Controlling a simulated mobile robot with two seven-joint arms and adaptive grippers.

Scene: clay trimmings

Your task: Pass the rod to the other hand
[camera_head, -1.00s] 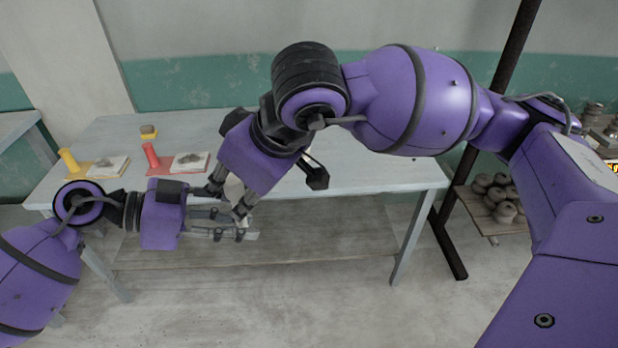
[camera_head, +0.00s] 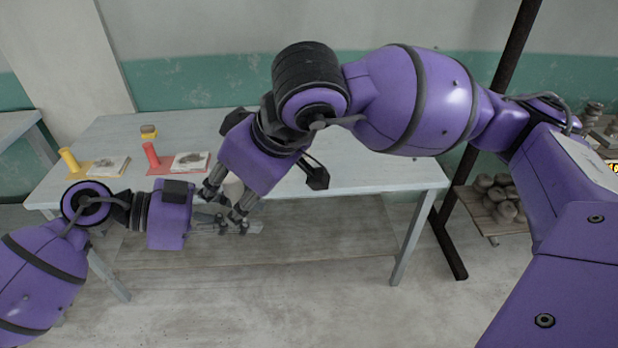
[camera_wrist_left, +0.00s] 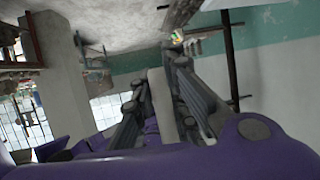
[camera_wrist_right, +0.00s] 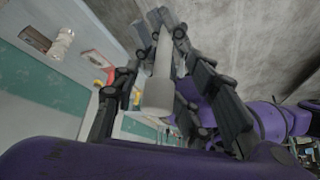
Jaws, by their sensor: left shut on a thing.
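The rod (camera_wrist_right: 160,75) is pale, with a wider round end, and shows best in the right wrist view. In the head view only a small pale part of the rod (camera_head: 233,188) shows between the grippers; the rest is hidden. My left gripper (camera_head: 240,227) is shut on the rod, which also shows between its fingers in the left wrist view (camera_wrist_left: 160,105). My right gripper (camera_head: 227,197) reaches down from above, its fingers open on either side of the rod. Whether either right finger touches it is hard to tell.
On the grey-blue table (camera_head: 350,165) stand a yellow cylinder (camera_head: 69,159), a red cylinder (camera_head: 151,155), two pale slabs with dark trimmings (camera_head: 192,161) and a small yellow block (camera_head: 148,131). The table's right part is clear. A shelf of pots (camera_head: 495,195) stands right.

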